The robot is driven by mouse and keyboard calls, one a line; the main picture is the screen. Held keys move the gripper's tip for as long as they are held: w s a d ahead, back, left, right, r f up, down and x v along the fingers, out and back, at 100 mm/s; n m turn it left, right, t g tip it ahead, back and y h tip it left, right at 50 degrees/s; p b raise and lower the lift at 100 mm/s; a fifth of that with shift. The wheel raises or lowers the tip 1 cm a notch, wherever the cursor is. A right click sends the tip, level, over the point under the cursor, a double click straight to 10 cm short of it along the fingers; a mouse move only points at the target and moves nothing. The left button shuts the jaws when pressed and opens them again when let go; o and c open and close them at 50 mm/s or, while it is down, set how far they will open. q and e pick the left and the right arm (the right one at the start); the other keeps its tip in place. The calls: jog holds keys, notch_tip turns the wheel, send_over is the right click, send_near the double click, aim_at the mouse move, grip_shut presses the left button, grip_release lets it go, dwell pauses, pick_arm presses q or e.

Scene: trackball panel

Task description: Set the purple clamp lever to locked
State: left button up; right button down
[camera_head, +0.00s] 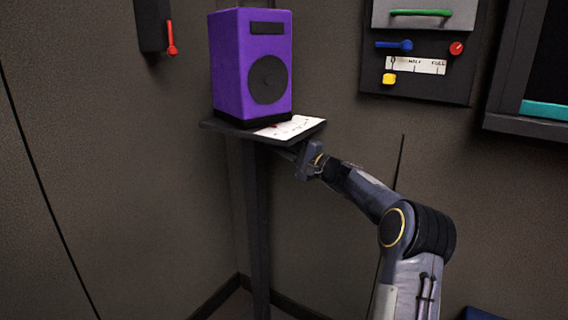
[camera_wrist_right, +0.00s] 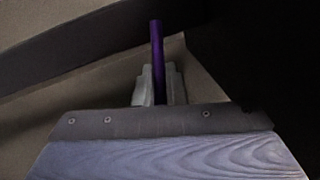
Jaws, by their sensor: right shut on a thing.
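The purple clamp lever (camera_wrist_right: 156,50) shows in the right wrist view as a thin purple rod standing up between my right gripper's fingers (camera_wrist_right: 158,86). My right gripper is shut on it. In the head view my right gripper (camera_head: 302,158) is at the front right edge of the small dark stand, just below its top. The lever is hidden there behind the gripper and the stand's edge. My left gripper is not in view. The lever's locked mark cannot be made out.
A purple speaker-like box (camera_head: 251,65) and a white printed card (camera_head: 290,128) are on the dark stand (camera_head: 222,126). A wall panel (camera_head: 420,75) with a green handle and coloured controls is at upper right. A red lever (camera_head: 171,40) hangs at upper left.

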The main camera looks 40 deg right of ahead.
jog(key=shift+r+n+b, duration=0.25)
jog(key=shift+n+b, duration=0.25)
jog(key=shift+n, duration=0.4)
jog(key=shift+r, duration=0.1)
jog(key=c, duration=1.5)
grip_release()
jog(key=shift+d, duration=0.1)
jog(key=v, duration=0.7)
jog(key=shift+s+d+p, duration=0.15)
jog(key=shift+s+p, duration=0.15)
jog(key=shift+p, duration=0.05)
